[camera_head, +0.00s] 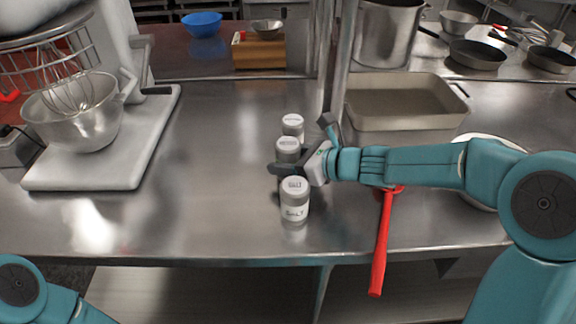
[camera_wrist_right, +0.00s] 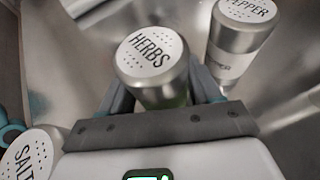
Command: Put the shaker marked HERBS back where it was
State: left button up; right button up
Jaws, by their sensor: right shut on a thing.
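The HERBS shaker (camera_head: 288,147) is a steel shaker with a white lid, upright between two others on the steel counter. Its lid reads HERBS in the right wrist view (camera_wrist_right: 152,57). My right gripper (camera_head: 300,152) is shut on it, with a finger on each side of its body. The gripper hides its lower part, so I cannot tell whether its base touches the counter. The PEPPER shaker (camera_head: 292,124) stands just behind it, and the SALT shaker (camera_head: 294,202) stands in front, nearest the counter edge. My left gripper is out of view.
A mixer with a steel bowl (camera_head: 75,110) stands at left. A deep tan tray (camera_head: 400,122) sits behind my right arm. A red-handled utensil (camera_head: 380,245) overhangs the front edge. The counter left of the shakers is clear. A post rises behind them.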

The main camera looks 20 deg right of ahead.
jog(key=shift+f, duration=0.3)
jog(key=shift+r, duration=0.1)
jog(key=shift+f, duration=0.2)
jog(key=o, duration=0.9)
jog(key=shift+r, duration=0.1)
